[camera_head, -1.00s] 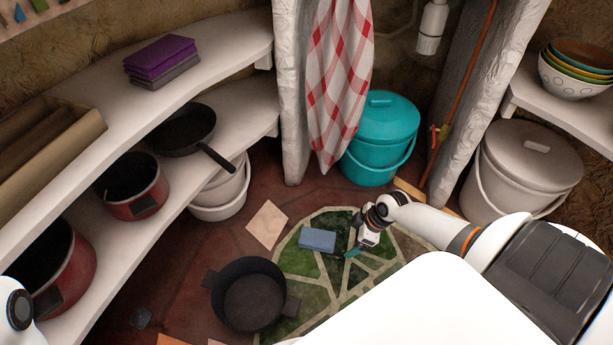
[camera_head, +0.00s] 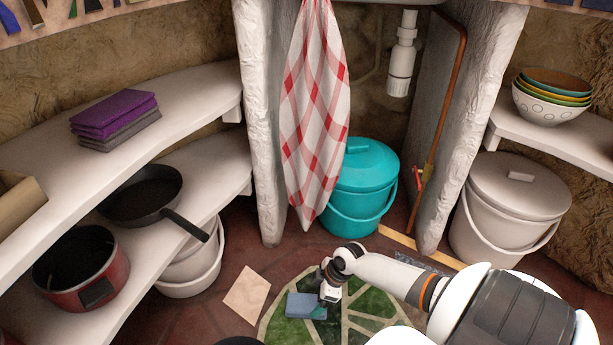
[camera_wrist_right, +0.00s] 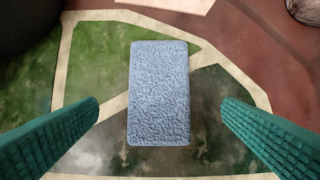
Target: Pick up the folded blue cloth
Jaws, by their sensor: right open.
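The folded blue cloth (camera_head: 301,305) lies on the green mosaic part of the floor in the head view. In the right wrist view the cloth (camera_wrist_right: 159,92) is a textured light-blue block, upright in the picture, centred between the two green fingers. My right gripper (camera_head: 322,309) is at the cloth's right end in the head view, partly covering it. In the wrist view my right gripper (camera_wrist_right: 160,132) is open, with one finger on each side and floor showing between each finger and the cloth. My left gripper is out of view.
A teal lidded bucket (camera_head: 361,185) stands behind the mosaic, near a hanging checked towel (camera_head: 315,110). A beige tile (camera_head: 246,294) lies left of the cloth. A dark pot (camera_wrist_right: 24,22) edges into the wrist view. Shelves with pans flank the left side.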

